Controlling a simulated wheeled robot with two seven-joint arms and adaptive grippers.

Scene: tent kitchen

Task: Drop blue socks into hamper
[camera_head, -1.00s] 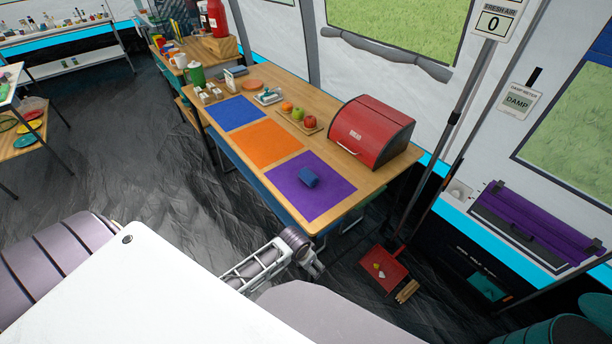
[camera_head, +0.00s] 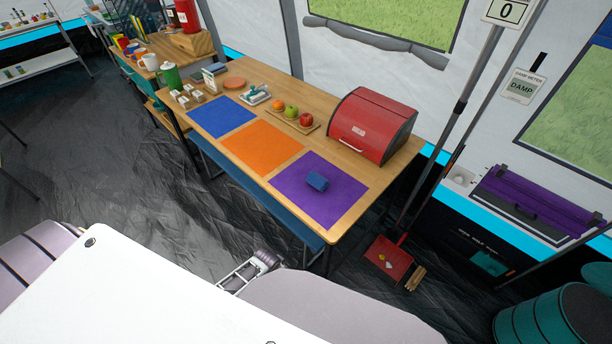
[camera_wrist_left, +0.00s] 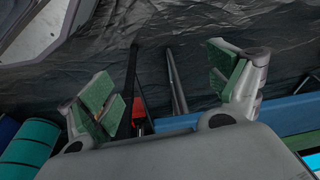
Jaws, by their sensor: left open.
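The blue socks (camera_head: 317,181), a rolled blue bundle, lie on the purple mat (camera_head: 333,210) at the near right end of the wooden table. My left gripper (camera_wrist_left: 165,85) is open and empty in the left wrist view, its green-padded fingers spread above the dark floor. It is apart from the socks, which do not show in that view. In the head view a silver, frame-like part of my arm shows below the table, partly hidden by a grey link. My right gripper cannot be made out. I cannot identify a hamper in either view.
A red bread box (camera_head: 371,125), a fruit tray (camera_head: 292,122), an orange mat (camera_head: 262,147) and a blue mat (camera_head: 222,117) are on the table. A blue bench (camera_head: 262,190) runs along its front. A red dustpan (camera_head: 388,259) and teal rolls (camera_head: 550,318) are at right.

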